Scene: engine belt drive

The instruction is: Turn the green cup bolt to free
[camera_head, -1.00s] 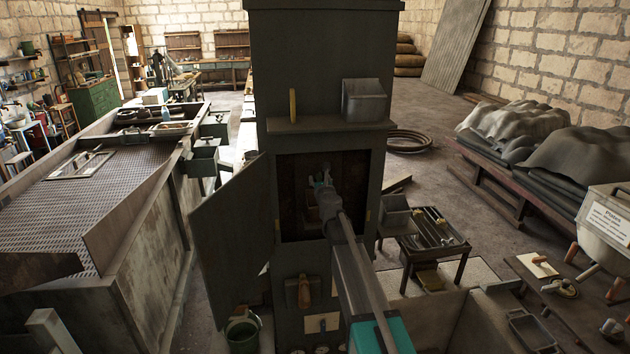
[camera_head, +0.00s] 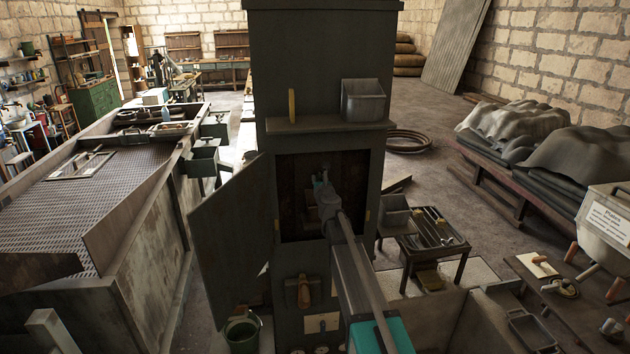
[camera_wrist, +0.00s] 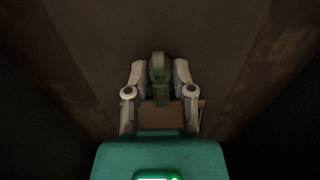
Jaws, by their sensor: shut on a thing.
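In the wrist view the green cup bolt (camera_wrist: 157,68) stands in front of a brown inner wall, between the two pale fingers of my gripper (camera_wrist: 158,74). The fingers are shut on it, one on each side. In the head view my gripper (camera_head: 320,181) reaches into the open compartment of the dark cabinet (camera_head: 325,60). There my own wrist and arm hide the bolt, and its thread is not visible in either view.
The cabinet door (camera_head: 232,215) stands open on the left. A grey bin (camera_head: 363,101) sits on the ledge above the opening, and another bin (camera_head: 396,215) is at the right. Dark walls flank my gripper closely inside the compartment.

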